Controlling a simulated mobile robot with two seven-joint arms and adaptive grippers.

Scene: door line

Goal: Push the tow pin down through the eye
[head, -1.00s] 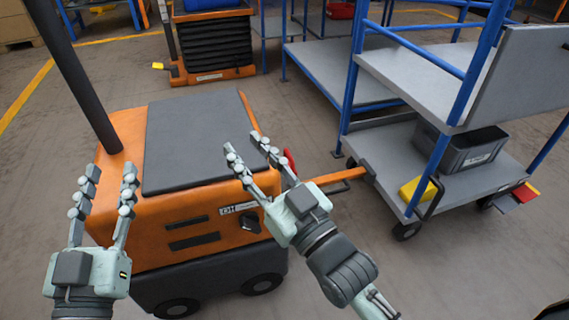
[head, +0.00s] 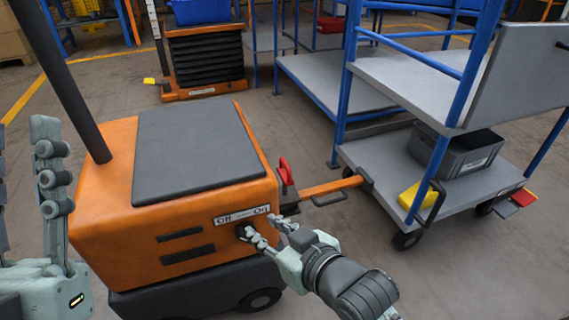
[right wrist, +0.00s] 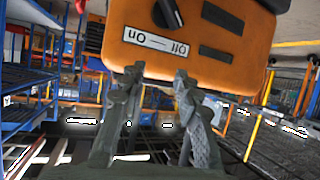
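The tow pin (head: 285,172) shows as a red handle standing above the hitch at the right side of the orange tug (head: 110,215). Its shaft and the eye are too small or hidden to make out. The orange drawbar (head: 328,187) runs from the cart to the hitch. My right gripper (head: 260,224) is open and empty, below and left of the pin, by the tug's black Off/On knob. In the right wrist view its spread fingers (right wrist: 158,72) are below the knob (right wrist: 168,14). My left gripper (head: 22,140) is open at the left edge, partly cut off.
The grey cart (head: 365,157) with blue posts stands right of the tug. It carries a dark grey crate (head: 445,158) and a yellow block (head: 415,196). A black post (head: 62,80) rises from the tug's left side. Open floor lies below the drawbar.

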